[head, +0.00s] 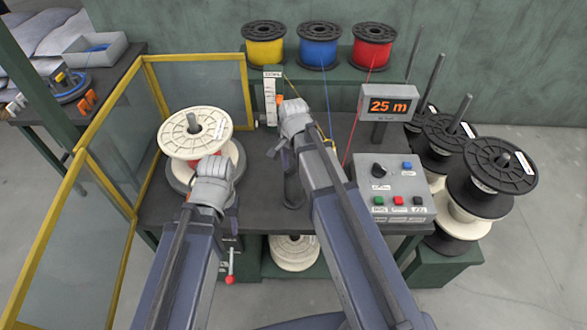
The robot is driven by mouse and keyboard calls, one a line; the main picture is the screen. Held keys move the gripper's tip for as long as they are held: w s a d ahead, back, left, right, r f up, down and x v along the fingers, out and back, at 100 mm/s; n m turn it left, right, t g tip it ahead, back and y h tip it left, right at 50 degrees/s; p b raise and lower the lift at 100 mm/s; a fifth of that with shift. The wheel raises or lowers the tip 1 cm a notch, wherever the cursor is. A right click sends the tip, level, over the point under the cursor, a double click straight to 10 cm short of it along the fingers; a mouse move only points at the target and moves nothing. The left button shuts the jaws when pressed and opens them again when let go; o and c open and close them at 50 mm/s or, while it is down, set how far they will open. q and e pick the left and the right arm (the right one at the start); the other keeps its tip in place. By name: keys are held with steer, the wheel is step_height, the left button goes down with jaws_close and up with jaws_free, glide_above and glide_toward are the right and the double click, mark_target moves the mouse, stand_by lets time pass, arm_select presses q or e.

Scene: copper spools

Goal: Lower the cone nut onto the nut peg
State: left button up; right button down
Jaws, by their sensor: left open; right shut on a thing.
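My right gripper (291,122) is over the middle of the bench, left of the control box. It is shut on the cone nut, but its own wrist and arm hide the nut. The nut peg cannot be made out; it may be hidden by the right arm. My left gripper (214,170) is open at the front right edge of the white spool (181,136). The white spool lies flat on the bench's left side, with a grey spindle (194,123) through its centre and some red wire below its top flange.
Yellow (265,49), blue (318,52) and red (371,54) spools stand on the back shelf. A display (388,105) reads "25 m" behind the control box (394,190). Black-flanged spools (493,171) stand at right. A yellow-framed guard (150,100) closes the left side.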

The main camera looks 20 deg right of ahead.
steer(key=shift+f+b, duration=1.3)
steer(key=shift+f, duration=0.35)
jaws_free()
steer(key=shift+r, duration=0.1)
step_height(320, 180, up, 8)
steer(key=p, duration=0.7)
steer(key=shift+p, duration=0.3)
steer(key=shift+f, duration=0.2)
